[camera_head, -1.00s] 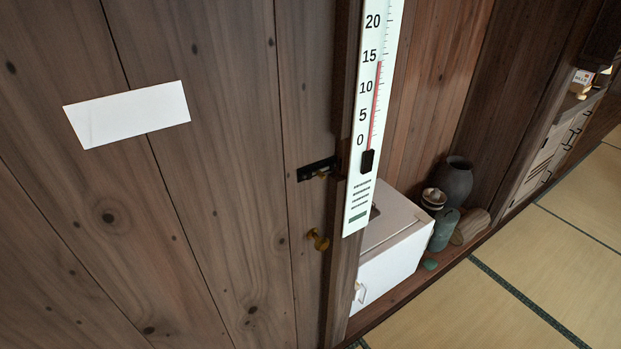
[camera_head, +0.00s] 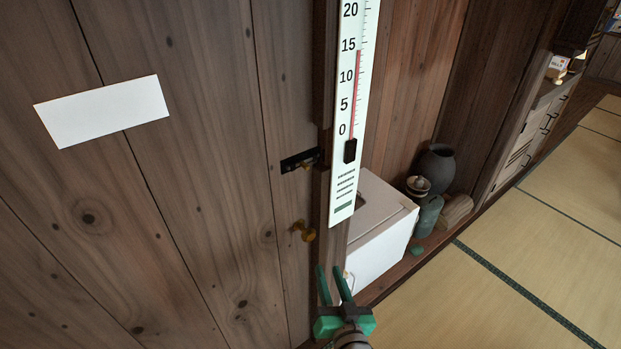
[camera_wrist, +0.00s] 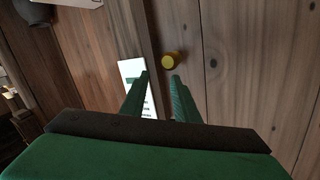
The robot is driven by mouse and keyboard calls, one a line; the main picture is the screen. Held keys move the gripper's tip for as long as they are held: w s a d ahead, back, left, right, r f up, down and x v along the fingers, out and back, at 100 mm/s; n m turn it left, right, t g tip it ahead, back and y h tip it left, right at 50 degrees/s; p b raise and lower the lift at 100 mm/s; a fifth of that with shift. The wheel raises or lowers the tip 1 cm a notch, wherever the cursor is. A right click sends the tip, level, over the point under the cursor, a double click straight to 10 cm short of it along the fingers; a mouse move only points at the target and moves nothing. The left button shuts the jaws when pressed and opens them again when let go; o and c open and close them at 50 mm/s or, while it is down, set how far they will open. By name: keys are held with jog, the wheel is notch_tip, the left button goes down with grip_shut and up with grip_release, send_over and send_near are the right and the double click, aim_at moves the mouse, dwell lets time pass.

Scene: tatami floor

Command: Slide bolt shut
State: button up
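The bolt (camera_head: 299,160) is a dark plate with a small brass knob, on the wooden door beside the post, left of the thermometer. A round brass door knob (camera_head: 303,231) sits below it; a yellow-brass knob also shows in the wrist view (camera_wrist: 170,60). My gripper (camera_head: 332,268) is green, with its two fingers apart and nothing between them. It is at the bottom of the head view, below the brass door knob and apart from it. In the wrist view the fingers (camera_wrist: 159,75) point toward the wall. The bolt is not clearly visible there.
A white thermometer board (camera_head: 349,110) hangs on the post just right of the bolt. A white box (camera_head: 378,232), a dark vase (camera_head: 436,168) and small pots stand at the right. A blank paper (camera_head: 103,111) is on the door. Tatami floor (camera_head: 500,240) is open at the right.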

jog(key=w+d+r+n+y, duration=0.1)
jog(key=w+r+n+y, duration=0.3)
jog(key=r, duration=0.6)
jog(key=n+g+y, duration=0.2)
jog(key=n+y, duration=0.1)
jog(key=n, duration=0.2)
send_near(308, 167)
jog(key=x, duration=0.8)
jog(key=shift+w+a+f, duration=0.1)
jog(key=shift+w+a, duration=0.2)
grip_shut()
